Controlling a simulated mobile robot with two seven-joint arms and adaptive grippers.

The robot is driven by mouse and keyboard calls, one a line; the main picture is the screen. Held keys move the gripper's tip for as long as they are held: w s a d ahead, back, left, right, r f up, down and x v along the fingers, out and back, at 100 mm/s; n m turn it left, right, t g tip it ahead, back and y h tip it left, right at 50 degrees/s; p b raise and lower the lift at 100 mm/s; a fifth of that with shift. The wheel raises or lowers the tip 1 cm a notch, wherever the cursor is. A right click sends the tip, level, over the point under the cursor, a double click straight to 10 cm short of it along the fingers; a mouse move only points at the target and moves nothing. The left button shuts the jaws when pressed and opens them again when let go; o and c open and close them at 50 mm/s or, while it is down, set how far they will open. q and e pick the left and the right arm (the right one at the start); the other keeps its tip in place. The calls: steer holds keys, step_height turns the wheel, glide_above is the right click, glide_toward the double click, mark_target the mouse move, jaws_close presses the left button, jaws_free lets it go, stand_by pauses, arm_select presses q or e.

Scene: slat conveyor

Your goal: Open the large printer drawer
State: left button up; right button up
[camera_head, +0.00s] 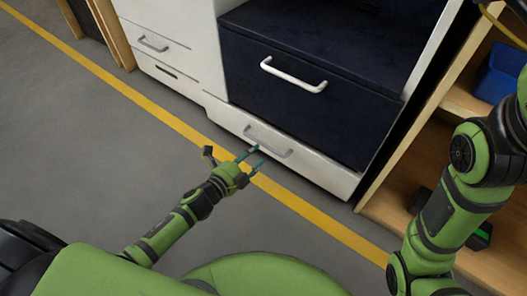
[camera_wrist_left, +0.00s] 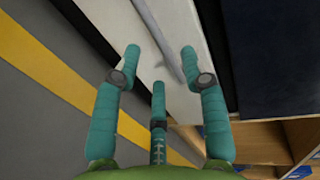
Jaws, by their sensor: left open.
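The white printer (camera_head: 209,40) stands at the top, with a large dark navy drawer front (camera_head: 320,105) that has a pale bar handle (camera_head: 293,76). Below it is a low white drawer (camera_head: 325,172) with a grey bar handle (camera_head: 267,141). My left gripper (camera_head: 248,157) is open just in front of this lower handle. In the left wrist view its teal fingers (camera_wrist_left: 160,75) spread around the end of a grey bar (camera_wrist_left: 163,40) on a white front. I cannot tell whether they touch it. My right arm shows at the right, but I see no right gripper.
Smaller white drawers (camera_head: 160,48) are at the upper left. A wooden shelf (camera_head: 465,100) with a blue bin (camera_head: 497,72) stands close on the right. A yellow line (camera_head: 165,115) crosses the grey floor, which is clear at the left.

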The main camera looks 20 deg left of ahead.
arm_select(q)
steer(key=b+x, duration=0.2)
steer(key=x, duration=0.3)
jaws_close()
